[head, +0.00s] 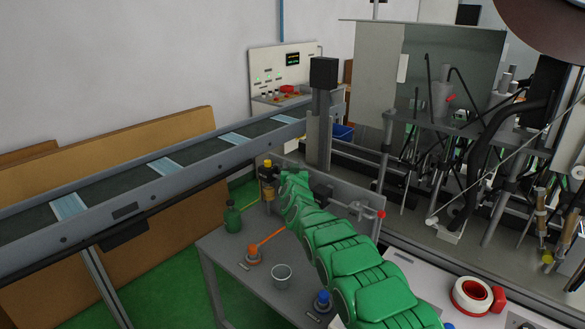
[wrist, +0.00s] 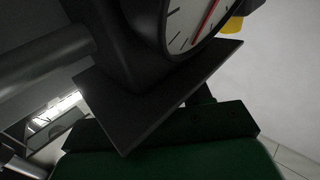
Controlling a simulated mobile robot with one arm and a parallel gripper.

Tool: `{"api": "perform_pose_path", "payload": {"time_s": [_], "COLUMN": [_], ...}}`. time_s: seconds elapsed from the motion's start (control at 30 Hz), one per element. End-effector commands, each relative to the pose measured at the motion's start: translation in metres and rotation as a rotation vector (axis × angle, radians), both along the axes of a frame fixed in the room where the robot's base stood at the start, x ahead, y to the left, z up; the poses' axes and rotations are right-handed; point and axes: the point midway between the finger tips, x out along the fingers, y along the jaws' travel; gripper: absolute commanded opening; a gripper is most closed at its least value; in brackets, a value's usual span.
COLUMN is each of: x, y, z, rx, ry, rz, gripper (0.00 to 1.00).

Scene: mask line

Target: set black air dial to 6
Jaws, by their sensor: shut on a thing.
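A black regulator (head: 267,186) with a yellow top stands at the back of the grey bench, in the head view. My green arm reaches to it from the lower right, and my gripper (head: 284,178) is at its right side. In the wrist view a round gauge (wrist: 192,22) with a white face and a red needle shows at the top, cut off by the frame; its numbers cannot be read. A yellow part (wrist: 232,25) shows beside it. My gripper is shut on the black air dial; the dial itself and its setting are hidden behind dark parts.
The bench carries a green bottle (head: 232,218), an orange-handled valve (head: 254,253), a cup (head: 281,276) and a blue-topped part (head: 322,300). A conveyor (head: 150,180) runs behind.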

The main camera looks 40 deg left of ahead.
Motion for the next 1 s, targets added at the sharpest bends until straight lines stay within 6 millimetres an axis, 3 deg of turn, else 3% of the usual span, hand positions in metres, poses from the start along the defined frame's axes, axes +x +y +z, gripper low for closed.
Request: {"api": "perform_pose_path", "payload": {"time_s": [1.0], "x": [0.0008], "y": [-0.0022], "z": [-0.0020], "rx": [0.000], "ry": [0.000], "rz": [-0.240], "gripper": [0.18]}}
